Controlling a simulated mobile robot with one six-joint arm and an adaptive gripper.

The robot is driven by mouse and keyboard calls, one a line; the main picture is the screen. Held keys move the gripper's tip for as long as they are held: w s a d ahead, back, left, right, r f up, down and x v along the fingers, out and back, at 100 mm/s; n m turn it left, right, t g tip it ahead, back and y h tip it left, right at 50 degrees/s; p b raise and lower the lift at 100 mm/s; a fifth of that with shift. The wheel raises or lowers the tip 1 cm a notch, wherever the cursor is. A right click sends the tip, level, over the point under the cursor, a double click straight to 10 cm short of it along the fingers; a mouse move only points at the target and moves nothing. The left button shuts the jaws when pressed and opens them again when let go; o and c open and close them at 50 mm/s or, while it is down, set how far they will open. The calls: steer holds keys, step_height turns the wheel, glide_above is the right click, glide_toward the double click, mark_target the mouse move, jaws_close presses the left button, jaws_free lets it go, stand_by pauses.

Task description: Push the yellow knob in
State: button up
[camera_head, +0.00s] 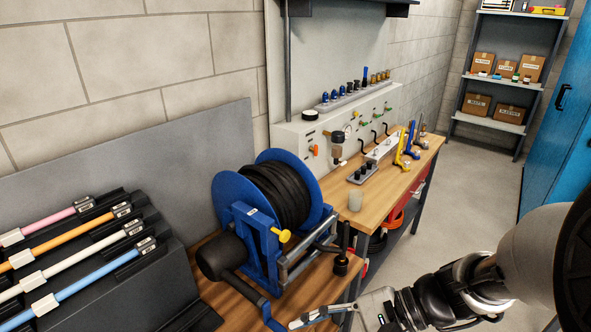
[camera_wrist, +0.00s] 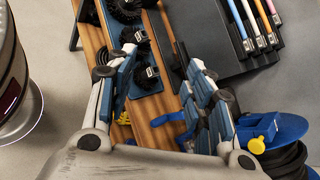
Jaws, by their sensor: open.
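The yellow knob (camera_head: 283,235) sticks out from the blue frame of a hose reel (camera_head: 232,190) on the wooden bench in the head view. It also shows in the wrist view (camera_wrist: 257,146), at the lower right beside the blue reel. My gripper (camera_wrist: 163,65) is open and empty in the wrist view, its fingers spread over the bench. The knob lies outside the jaws, to the right of the right finger. In the head view my gripper (camera_head: 300,321) is at the bottom edge, below and in front of the reel, apart from the knob. It is partly cut off there.
The reel's blue crank arm (camera_head: 270,314) reaches down close to my gripper. A dark rack (camera_head: 130,270) with coloured rods stands at left. Black brushes in a blue tray (camera_wrist: 147,80) lie under the jaws. A grey panel unit (camera_head: 310,140) stands behind; floor is clear at right.

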steer(key=w+d+m+t+y+p, duration=0.35)
steer(key=w+m+t, duration=0.25)
steer(key=w+m, duration=0.3)
steer(key=m+t+h+p, duration=0.1)
steer(key=m+t, duration=0.4)
steer(key=t, duration=0.1)
glide_toward(287, 238)
steer(key=b+x, duration=0.1)
steer(key=x, duration=0.8)
steer(key=shift+c, duration=0.2)
jaws_close()
